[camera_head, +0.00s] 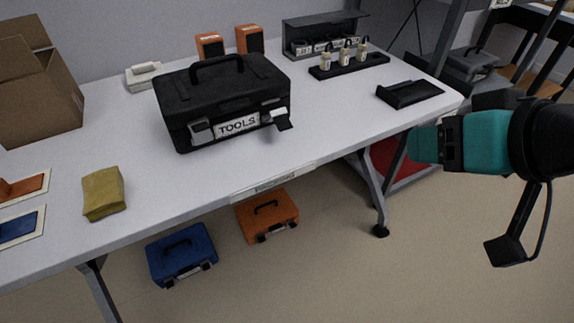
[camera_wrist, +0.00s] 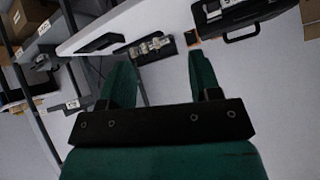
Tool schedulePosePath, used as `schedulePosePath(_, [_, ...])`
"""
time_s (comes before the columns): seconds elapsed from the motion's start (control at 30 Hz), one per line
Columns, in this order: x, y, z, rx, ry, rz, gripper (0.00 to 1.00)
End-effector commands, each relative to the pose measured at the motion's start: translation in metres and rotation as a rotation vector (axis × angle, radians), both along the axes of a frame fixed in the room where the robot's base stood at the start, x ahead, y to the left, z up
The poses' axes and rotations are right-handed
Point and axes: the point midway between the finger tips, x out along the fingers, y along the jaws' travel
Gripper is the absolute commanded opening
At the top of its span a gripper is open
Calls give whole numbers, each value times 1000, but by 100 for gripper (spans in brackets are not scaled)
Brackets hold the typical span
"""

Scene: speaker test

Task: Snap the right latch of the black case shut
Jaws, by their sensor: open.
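The black case (camera_head: 222,95) stands closed on the table, with a TOOLS label (camera_head: 237,125) on its front and a handle on its lid. Its right latch (camera_head: 279,118) sticks outward from the front, its dark flap tilted away from the case. The left latch (camera_head: 201,131) sits closer to the front face. My teal gripper (camera_head: 416,145) is off the table's right edge, well to the right of the case and touching nothing. In the wrist view my gripper (camera_wrist: 161,58) has its two fingers wide apart and empty. The case (camera_wrist: 240,17) shows partly at the top right there.
The table (camera_head: 330,120) is clear between the case and its right edge. A black tray (camera_head: 409,93) lies near that edge. A rack with small bottles (camera_head: 346,64) stands behind. A yellow cloth (camera_head: 103,193) lies front left. Blue and orange cases (camera_head: 267,214) are on the floor.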

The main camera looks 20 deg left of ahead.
Motion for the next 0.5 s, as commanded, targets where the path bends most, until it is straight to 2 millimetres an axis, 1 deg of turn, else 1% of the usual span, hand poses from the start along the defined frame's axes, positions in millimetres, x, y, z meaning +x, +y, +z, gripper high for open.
schedulePosePath(0.03, [4,11,-42,27,-61,7,57])
schedulePosePath(0.1, [10,25,-62,72,-154,12,57])
schedulePosePath(0.2, [14,45,-88,141,-286,35,57])
schedulePosePath(0.33, [10,70,-112,235,-444,82,57])
schedulePosePath(0.4, [6,80,-120,281,-512,110,57])
schedulePosePath(0.5, [-2,92,-126,334,-587,147,57])
